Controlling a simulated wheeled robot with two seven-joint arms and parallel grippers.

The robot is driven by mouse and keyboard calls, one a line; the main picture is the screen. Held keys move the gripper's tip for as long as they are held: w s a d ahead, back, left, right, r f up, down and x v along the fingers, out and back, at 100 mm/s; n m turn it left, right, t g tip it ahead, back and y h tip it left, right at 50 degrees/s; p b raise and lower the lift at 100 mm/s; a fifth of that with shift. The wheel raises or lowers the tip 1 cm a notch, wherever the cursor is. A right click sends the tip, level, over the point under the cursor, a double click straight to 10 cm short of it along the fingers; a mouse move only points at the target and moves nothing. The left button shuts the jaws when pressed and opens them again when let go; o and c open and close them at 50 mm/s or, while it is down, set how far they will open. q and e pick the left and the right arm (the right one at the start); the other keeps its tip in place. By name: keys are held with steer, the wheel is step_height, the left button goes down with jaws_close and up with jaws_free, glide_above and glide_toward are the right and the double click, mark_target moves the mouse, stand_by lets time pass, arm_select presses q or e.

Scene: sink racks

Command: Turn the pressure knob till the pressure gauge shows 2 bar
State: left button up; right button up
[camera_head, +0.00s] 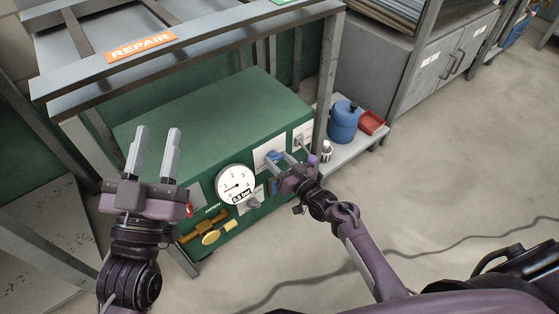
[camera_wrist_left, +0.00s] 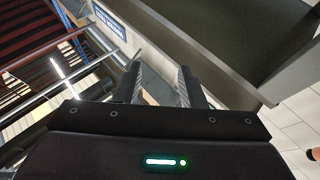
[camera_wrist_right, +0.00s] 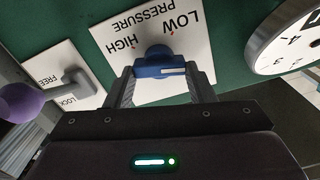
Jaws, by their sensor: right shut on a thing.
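The blue pressure knob (camera_wrist_right: 160,66) sits on a white plate (camera_wrist_right: 182,32) marked PRESSURE, LOW and HIGH. It shows small in the head view (camera_head: 273,156). My right gripper (camera_wrist_right: 163,82) is shut on the knob, one finger on each side. In the head view my right gripper (camera_head: 283,164) reaches the green cabinet front. The round white pressure gauge (camera_head: 236,186) is left of the knob; its needle points left, at the low end of the scale, and its small readout looks like 0.8 bar. My left gripper (camera_head: 158,135) is open and empty, raised left of the gauge.
A lever on a FREE/LOCK plate (camera_wrist_right: 75,78) with a purple ball (camera_wrist_right: 20,103) is beside the knob. Yellow handles (camera_head: 207,233) are low on the green cabinet (camera_head: 190,120). A blue canister (camera_head: 344,120) and red tray (camera_head: 371,122) stand right. Floor at right is mostly clear.

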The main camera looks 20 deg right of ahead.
steer(key=o, duration=1)
steer(key=shift+s+d, duration=0.1)
steer(key=shift+s, duration=0.1)
steer(key=p+v, duration=0.1)
steer(key=v, duration=0.2)
arm_select(q)
step_height(320, 180, down, 17)
steer(key=s+g+y+p, duration=0.1)
steer(key=g+y, duration=0.2)
steer(key=g, duration=0.5)
steer(key=shift+s+d+f+g, duration=0.15)
steer(key=shift+s+d+g, duration=0.15)
steer(key=shift+s+d, duration=0.1)
arm_select(e)
glide_toward(277, 159)
steer(key=shift+w, duration=0.45)
